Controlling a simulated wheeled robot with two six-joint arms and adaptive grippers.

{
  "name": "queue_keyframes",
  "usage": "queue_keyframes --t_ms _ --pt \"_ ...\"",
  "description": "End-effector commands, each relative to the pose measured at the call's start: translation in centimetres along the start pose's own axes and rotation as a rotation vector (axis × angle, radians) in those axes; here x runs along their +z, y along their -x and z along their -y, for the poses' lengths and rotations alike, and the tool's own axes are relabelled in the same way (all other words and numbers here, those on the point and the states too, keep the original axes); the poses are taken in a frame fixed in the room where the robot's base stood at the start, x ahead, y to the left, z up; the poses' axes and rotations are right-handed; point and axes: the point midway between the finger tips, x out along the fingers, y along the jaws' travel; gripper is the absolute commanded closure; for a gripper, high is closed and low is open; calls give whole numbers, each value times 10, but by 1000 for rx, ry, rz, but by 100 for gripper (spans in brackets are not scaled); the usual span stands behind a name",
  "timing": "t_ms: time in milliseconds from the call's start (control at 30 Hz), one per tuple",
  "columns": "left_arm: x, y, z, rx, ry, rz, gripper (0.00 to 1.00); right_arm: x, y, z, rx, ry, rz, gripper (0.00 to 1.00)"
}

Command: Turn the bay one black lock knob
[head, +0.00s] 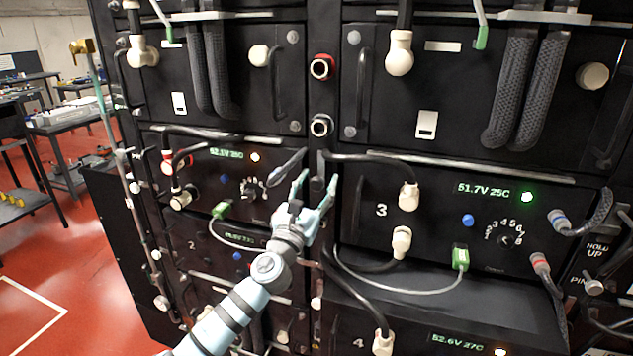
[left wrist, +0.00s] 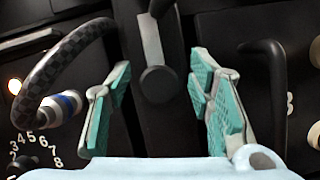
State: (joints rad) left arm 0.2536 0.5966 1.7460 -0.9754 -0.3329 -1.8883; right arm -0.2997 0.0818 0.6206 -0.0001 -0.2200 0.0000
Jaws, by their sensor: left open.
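The black lock knob (left wrist: 158,84) shows in the left wrist view as a dark round end on a dark upright, below a grey bar. My left gripper (left wrist: 160,72) is open, with one teal-padded finger on each side of the knob and a visible gap to each. In the head view, my left gripper (head: 317,188) is at the central post, right of the upper-left bay showing 52.1V 25C (head: 227,154). The knob is small and dark there, between the fingers. I cannot tell how deep the fingertips reach. My right gripper is not in view.
A checkered cable (left wrist: 62,62) curves left of the fingers, and a black handle (left wrist: 275,85) stands close on the right. Bay 3 (head: 381,210) has cables and a green plug (head: 460,259). Red-ringed (head: 321,67) and white-ringed (head: 321,126) fittings sit higher on the post.

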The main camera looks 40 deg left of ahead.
Motion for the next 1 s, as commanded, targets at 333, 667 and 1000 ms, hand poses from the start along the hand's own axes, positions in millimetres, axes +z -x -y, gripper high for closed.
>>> queue_keyframes --t_ms 333,667,1000 --pt "-1 -1 0 0 1 -1 70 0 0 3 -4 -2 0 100" --pt "-1 0 0 2 5 -1 100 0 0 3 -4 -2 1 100" --pt "-1 0 0 40 99 -1 100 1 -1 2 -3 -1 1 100"
